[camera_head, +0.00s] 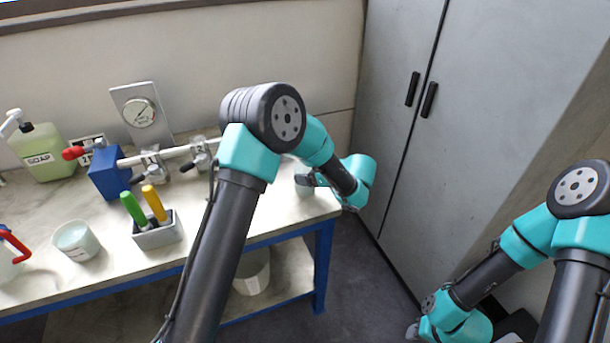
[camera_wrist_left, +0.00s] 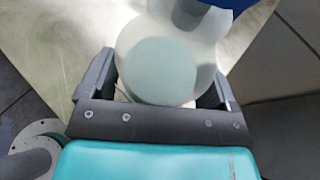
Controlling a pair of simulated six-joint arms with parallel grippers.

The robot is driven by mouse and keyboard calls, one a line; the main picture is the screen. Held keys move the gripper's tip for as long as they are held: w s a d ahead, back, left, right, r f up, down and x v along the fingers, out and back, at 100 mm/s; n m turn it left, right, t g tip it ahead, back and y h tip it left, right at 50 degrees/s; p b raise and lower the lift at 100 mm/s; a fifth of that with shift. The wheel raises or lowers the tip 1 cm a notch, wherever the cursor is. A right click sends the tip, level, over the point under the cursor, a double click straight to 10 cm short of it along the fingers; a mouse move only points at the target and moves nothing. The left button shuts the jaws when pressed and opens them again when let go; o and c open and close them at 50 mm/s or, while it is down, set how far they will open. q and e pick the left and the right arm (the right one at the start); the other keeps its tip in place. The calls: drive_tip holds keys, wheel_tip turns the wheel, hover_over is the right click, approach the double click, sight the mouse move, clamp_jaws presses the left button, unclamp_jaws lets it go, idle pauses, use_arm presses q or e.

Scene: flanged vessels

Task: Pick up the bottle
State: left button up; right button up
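A whitish translucent bottle (camera_wrist_left: 165,62) with a blue cap (camera_wrist_left: 235,3) shows in the left wrist view. It lies between the two fingers of my left gripper (camera_wrist_left: 160,75). The fingers are wide apart, one on each side of it, and I cannot tell whether they touch it. In the head view my left gripper (camera_head: 304,180) is low over the right end of the bench, and the arm hides most of the bottle there. My right gripper (camera_head: 413,331) is low near the bottom edge, and its fingers are too small to read.
The bench (camera_head: 105,245) carries a soap bottle (camera_head: 42,150), a blue box with pipe valves (camera_head: 108,172), a white cup (camera_head: 76,240) and a holder with green and yellow handles (camera_head: 158,234). A grey cabinet (camera_head: 470,120) stands right of it. A white bucket (camera_head: 252,272) is on the lower shelf.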

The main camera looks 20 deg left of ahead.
use_arm(q)
drive_tip(key=c, duration=0.8)
drive_tip(key=shift+r, duration=0.1)
drive_tip(key=shift+r, duration=0.45)
wheel_tip(320, 180, up, 3)
drive_tip(key=shift+s+f, duration=0.1)
drive_tip(key=shift+s, duration=0.05)
drive_tip(key=s+d, duration=0.1)
drive_tip(key=s, duration=0.4)
drive_tip(key=s+d, duration=0.2)
drive_tip(key=s, duration=0.3)
drive_tip(key=s+d+r, duration=0.1)
drive_tip(key=s, duration=0.4)
drive_tip(key=shift+s+d+r, duration=0.1)
drive_tip(key=shift+d, duration=0.05)
